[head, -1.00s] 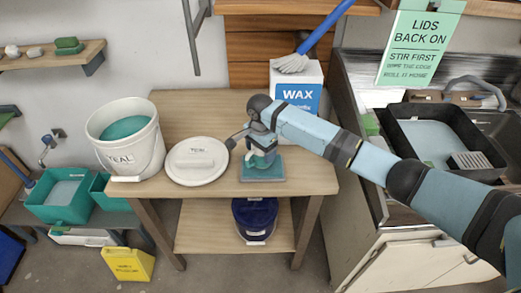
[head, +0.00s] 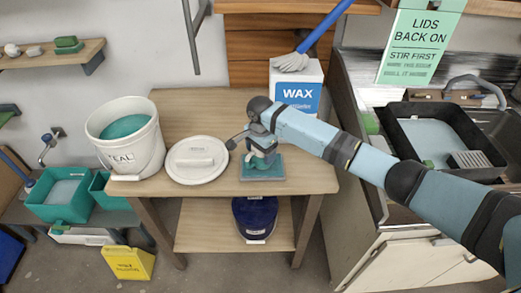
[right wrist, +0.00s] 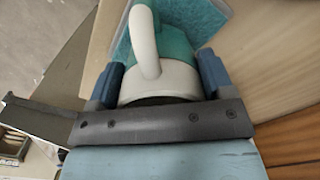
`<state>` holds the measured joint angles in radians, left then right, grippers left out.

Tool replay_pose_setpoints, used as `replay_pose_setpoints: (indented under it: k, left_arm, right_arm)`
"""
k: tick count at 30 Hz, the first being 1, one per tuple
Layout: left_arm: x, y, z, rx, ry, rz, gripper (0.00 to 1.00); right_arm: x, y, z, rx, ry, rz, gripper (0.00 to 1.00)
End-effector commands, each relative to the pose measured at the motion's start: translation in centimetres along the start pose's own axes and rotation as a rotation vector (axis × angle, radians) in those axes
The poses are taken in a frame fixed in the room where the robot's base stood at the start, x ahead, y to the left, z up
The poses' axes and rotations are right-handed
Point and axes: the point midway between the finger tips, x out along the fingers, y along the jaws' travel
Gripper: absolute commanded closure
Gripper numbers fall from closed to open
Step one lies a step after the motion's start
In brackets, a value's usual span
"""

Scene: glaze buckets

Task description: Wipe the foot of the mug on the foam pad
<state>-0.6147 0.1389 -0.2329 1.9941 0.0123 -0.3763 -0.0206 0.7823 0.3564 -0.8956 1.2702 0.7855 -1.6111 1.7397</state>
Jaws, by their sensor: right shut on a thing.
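The mug, white at one end and teal at the other, shows in the right wrist view (right wrist: 165,75) with its white handle towards the camera. My right gripper (right wrist: 155,85) is shut on it, one blue finger on each side. In the head view my right gripper (head: 258,140) is over the teal foam pad (head: 262,172) near the table's front edge. The mug is mostly hidden there by the gripper and sits at or just above the pad; I cannot tell whether it touches. The pad also shows behind the mug in the right wrist view (right wrist: 205,15). My left gripper is not in view.
A white bucket of teal glaze (head: 127,137) and its white lid (head: 196,160) stand left of the pad. A wax box (head: 297,88) with a brush (head: 290,62) is behind. A dark blue bucket (head: 255,218) is on the lower shelf. A sink is right.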

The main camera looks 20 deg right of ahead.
Motion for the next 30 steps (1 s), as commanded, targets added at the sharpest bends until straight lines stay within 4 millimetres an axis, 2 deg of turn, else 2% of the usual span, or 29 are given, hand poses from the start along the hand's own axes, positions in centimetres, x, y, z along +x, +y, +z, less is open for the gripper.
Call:
replay_pose_setpoints:
  k: [8, 24, 30]
  left_arm:
    - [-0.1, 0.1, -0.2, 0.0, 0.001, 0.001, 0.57]
    - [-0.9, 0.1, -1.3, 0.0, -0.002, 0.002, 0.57]
    - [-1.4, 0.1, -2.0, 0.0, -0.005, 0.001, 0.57]
  right_arm:
    - [0.0, -0.2, 0.2, 0.0, -0.001, -0.001, 0.63]
    - [0.0, -2.4, 2.6, -0.001, -0.001, -0.002, 0.63]
    - [-0.2, -1.8, 1.9, 0.001, -0.001, 0.0, 0.63]
